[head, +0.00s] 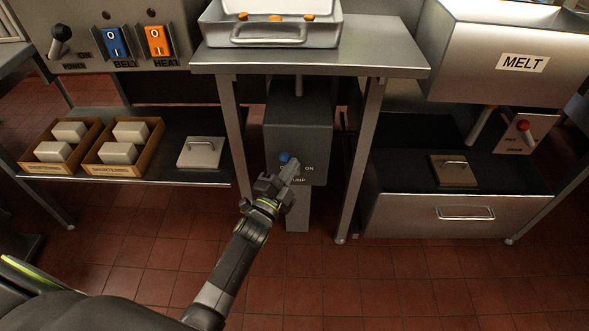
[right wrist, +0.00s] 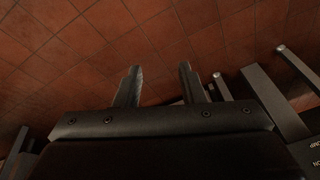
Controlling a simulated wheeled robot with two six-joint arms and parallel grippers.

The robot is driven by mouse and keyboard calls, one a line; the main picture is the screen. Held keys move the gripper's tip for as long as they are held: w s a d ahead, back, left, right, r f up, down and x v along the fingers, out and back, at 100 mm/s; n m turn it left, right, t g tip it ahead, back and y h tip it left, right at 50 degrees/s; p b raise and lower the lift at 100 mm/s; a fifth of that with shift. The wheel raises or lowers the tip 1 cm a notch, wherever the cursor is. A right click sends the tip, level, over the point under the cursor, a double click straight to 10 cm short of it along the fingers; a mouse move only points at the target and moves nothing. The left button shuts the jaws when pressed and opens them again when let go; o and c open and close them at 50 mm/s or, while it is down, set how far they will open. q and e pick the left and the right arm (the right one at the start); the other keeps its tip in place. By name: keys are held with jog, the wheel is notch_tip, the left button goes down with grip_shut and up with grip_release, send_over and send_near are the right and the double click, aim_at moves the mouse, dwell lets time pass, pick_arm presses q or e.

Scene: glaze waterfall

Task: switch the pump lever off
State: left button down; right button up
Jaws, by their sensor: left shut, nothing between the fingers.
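The pump box (head: 298,125) is a dark grey unit under the middle steel table. Its lever shows as a blue knob (head: 284,157) on the front face, left of the "ON" lettering. My left gripper (head: 293,164) is in front of the box with its fingers shut and empty, the tips close beside the knob. I cannot tell whether they touch it. The gripper hides the lever's stem and part of the lettering. My right gripper (right wrist: 159,72) shows only in the right wrist view, its two fingers apart with nothing between them, over the tiled floor.
The middle table (head: 400,60) carries a metal tray (head: 270,34), and its legs flank the pump box. At left, a lower shelf (head: 170,170) holds boxes of blocks. At right stand a melt tank (head: 500,85), a red-knobbed lever (head: 523,125) and a drawer (head: 420,215). The floor in front is clear.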

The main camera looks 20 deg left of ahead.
jog(key=shift+s, duration=0.1)
